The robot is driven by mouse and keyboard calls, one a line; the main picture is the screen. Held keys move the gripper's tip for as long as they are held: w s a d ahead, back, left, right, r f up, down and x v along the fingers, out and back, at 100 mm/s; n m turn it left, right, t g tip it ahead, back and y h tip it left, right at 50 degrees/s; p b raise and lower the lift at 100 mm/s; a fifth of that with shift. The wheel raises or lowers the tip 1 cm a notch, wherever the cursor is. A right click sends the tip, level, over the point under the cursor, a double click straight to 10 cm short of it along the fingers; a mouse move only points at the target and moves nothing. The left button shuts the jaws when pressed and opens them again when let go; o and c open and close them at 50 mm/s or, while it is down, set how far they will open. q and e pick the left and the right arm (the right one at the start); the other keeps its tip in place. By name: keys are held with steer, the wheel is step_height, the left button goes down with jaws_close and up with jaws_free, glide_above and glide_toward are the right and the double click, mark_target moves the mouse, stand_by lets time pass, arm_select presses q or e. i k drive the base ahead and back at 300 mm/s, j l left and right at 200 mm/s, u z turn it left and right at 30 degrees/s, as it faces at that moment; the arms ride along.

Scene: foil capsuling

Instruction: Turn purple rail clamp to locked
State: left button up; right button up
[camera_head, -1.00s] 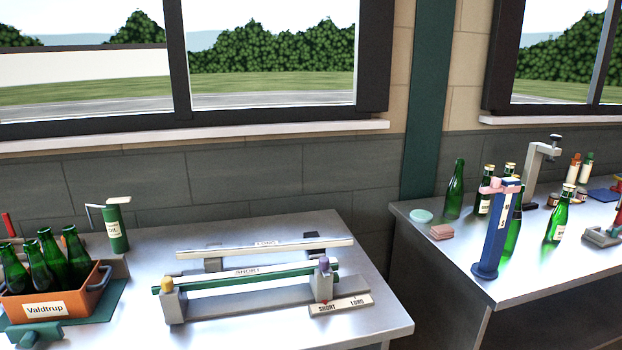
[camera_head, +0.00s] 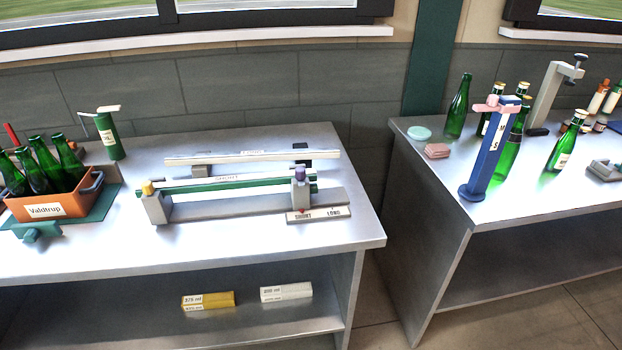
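The purple rail clamp (camera_head: 300,174) is a small purple knob on top of the grey block at the right end of the rail fixture on the left table. A label plate reading SHORT and LONG (camera_head: 319,215) lies in front of the right block. The clamp's lock position is too small to tell. Neither of my grippers shows in the view.
A second rail (camera_head: 252,156) lies behind. An orange crate of green bottles (camera_head: 48,207) stands at the left, near a green cylinder (camera_head: 109,135). A blue stand (camera_head: 489,160) and bottles occupy the right table. A gap separates the tables; the left table's front is clear.

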mark_target(301, 172)
steer(key=l+u, duration=0.25)
steer(key=l, duration=0.3)
steer(key=l+u, duration=0.2)
steer(key=l, duration=0.35)
steer(key=k+l+u, duration=0.25)
steer(key=l, duration=0.25)
steer(key=i, duration=0.1)
